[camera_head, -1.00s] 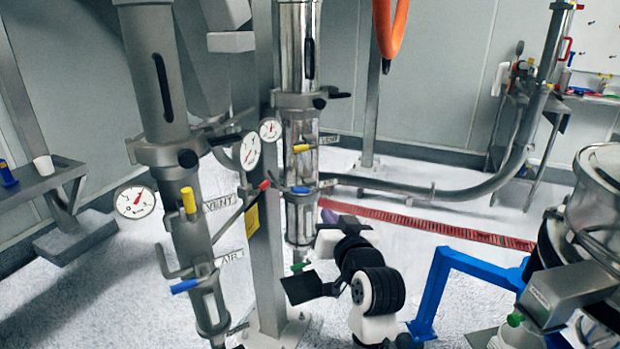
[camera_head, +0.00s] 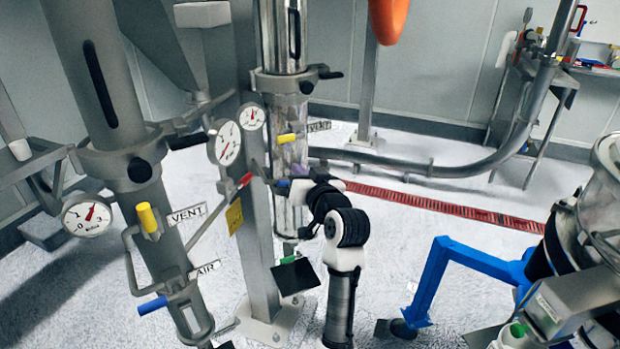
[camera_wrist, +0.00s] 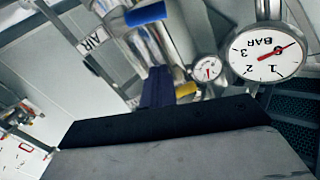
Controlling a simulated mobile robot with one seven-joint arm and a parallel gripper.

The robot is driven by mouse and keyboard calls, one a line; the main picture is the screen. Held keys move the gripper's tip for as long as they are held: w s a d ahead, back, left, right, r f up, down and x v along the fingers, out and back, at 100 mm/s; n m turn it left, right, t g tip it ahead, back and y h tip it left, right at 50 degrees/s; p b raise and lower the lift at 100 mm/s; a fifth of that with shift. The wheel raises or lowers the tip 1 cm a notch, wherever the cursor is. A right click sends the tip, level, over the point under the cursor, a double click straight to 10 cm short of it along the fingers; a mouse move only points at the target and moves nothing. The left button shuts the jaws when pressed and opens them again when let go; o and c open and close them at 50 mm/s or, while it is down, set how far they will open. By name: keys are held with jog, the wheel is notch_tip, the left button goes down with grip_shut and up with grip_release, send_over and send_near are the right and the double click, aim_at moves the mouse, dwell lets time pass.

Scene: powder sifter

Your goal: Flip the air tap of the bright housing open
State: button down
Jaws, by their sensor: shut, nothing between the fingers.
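The bright housing (camera_head: 292,152) is the shiny steel column in the middle of the head view. Its yellow tap (camera_head: 287,138) sits above its blue air tap (camera_head: 283,183), which my arm partly hides. In the wrist view a blue tap handle (camera_wrist: 146,14) lies crosswise on a shiny pipe, next to an AIR label (camera_wrist: 95,39). My gripper (camera_head: 268,178) is beside the housing at the height of the blue tap. In the wrist view its dark fingers (camera_wrist: 157,84) are together and empty, apart from the blue handle in the picture; I cannot tell about contact.
A dull grey housing (camera_head: 125,160) with its own yellow tap (camera_head: 148,217) and blue tap (camera_head: 153,305) stands left. A grey post (camera_head: 258,250) with gauges (camera_head: 228,143) is between them. A blue frame (camera_head: 430,280) stands right.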

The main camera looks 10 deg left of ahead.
aim_at(285, 181)
jog(key=shift+w+a+f+p, duration=0.15)
jog(key=shift+w+a+f, duration=0.15)
jog(key=shift+f, duration=0.35)
jog(key=shift+w+a+f+p, duration=0.2)
jog(key=shift+a+f, duration=0.25)
jog(key=shift+f, duration=0.15)
jog(key=shift+w+a+f+p, duration=0.1)
jog(key=shift+w+a+f, duration=0.2)
jog(key=shift+f, duration=0.35)
jog(key=shift+f, duration=0.1)
jog(key=n+b, duration=0.1)
jog(key=a+f+n+b, duration=0.1)
jog(key=b, duration=0.1)
jog(key=shift+s, duration=0.3)
